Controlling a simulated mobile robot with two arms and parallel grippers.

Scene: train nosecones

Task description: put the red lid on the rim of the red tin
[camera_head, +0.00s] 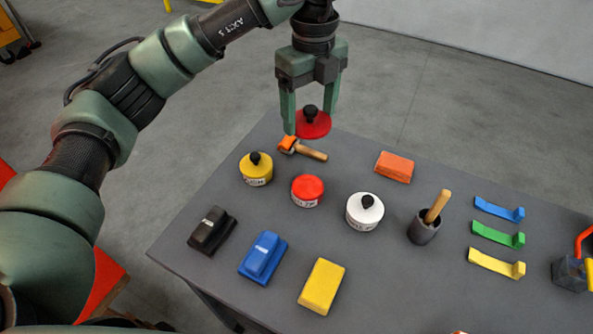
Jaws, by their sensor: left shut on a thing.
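My left gripper (309,112) is shut on the red lid (314,127), a red disc with a black knob on top. The fingers point down, with the knob between them. In the picture the lid is above and behind the red tin (307,190); its exact height over the table is hard to judge. The red tin stands upright on the grey table with a white label on its front. Its top is red and bears no knob. My right gripper is not in view.
A yellow tin (256,170) and a white tin (365,212), both with black-knobbed lids, flank the red tin. An orange-headed tool (305,150) lies behind it. Blocks stand in front; a dark cup (424,229) with a wooden handle and coloured strips (497,234) lie right.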

